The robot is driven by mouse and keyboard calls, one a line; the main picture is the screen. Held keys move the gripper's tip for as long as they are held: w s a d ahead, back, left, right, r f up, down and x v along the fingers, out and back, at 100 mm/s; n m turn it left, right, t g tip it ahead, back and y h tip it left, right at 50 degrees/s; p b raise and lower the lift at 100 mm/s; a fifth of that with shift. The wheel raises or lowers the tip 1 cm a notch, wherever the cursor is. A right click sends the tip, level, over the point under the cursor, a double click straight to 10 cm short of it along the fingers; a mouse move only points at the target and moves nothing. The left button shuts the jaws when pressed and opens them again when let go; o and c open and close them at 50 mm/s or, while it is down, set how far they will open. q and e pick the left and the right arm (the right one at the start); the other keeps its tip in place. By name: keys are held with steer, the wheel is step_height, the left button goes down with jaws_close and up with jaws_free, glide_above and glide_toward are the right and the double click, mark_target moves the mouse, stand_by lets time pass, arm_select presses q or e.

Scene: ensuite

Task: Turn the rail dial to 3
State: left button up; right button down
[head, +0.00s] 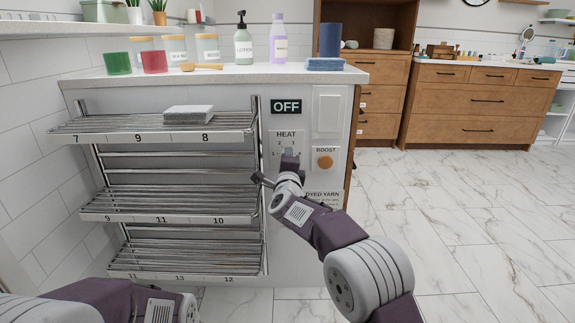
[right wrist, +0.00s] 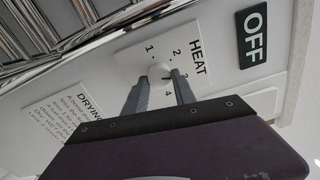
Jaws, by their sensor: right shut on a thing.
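The rail dial (right wrist: 160,73) is a small round pale knob on a white HEAT plate (head: 287,138), with numbers 1 to 4 around it. In the head view the gripper mostly hides the knob. My right gripper (right wrist: 157,84) is shut on the dial, with one finger at each side of it. It also shows in the head view (head: 290,158), at the lower part of the HEAT plate. I cannot tell which number the dial points to. A black display (head: 286,106) above it reads OFF. My left arm shows at the bottom left, but its gripper is out of view.
A chrome towel rail (head: 180,192) with numbered tiers stands left of the panel, with a folded grey towel (head: 188,114) on top. A round orange BOOST button (head: 325,162) is just right of the dial. Jars and bottles stand on the counter (head: 225,73) above. The floor at right is clear.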

steer(key=shift+f+m+b, duration=0.15)
steer(key=shift+m+b, duration=0.15)
steer(key=shift+m, duration=0.4)
steer(key=c, duration=1)
jaws_free()
steer(key=shift+s, duration=0.1)
steer(key=s+p, duration=0.2)
steer(key=s, duration=0.7)
